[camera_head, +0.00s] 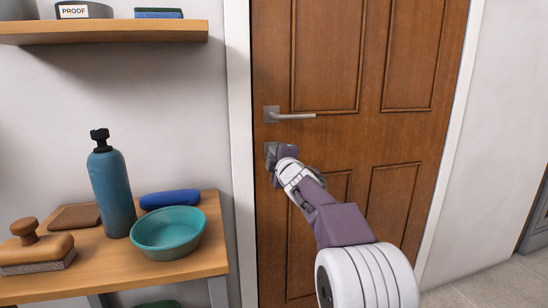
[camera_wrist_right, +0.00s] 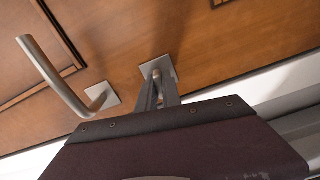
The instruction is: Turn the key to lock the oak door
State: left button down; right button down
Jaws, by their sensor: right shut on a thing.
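The oak door (camera_head: 345,130) stands in its white frame, and it looks closed. A silver lever handle (camera_head: 290,115) sticks out level from its left side; it also shows in the right wrist view (camera_wrist_right: 55,80). Below it is a square lock plate (camera_head: 270,150), seen in the wrist view too (camera_wrist_right: 166,68). My right gripper (camera_head: 275,160) is at this plate, its fingers (camera_wrist_right: 157,90) closed together on the key at the keyhole. The key is almost wholly hidden by the fingers, so I cannot tell its angle. My left gripper is not in view.
Left of the door a wooden bench (camera_head: 115,260) holds a blue bottle (camera_head: 112,190), a teal bowl (camera_head: 168,235), a blue object (camera_head: 170,198) and a brush (camera_head: 35,252). A shelf (camera_head: 110,30) hangs above. The lever handle is close above my right gripper.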

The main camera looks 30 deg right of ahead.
jog(key=shift+n, duration=0.6)
jog(key=c, duration=1.5)
grip_release()
jog(key=v, duration=0.9)
jog(key=shift+f, duration=0.1)
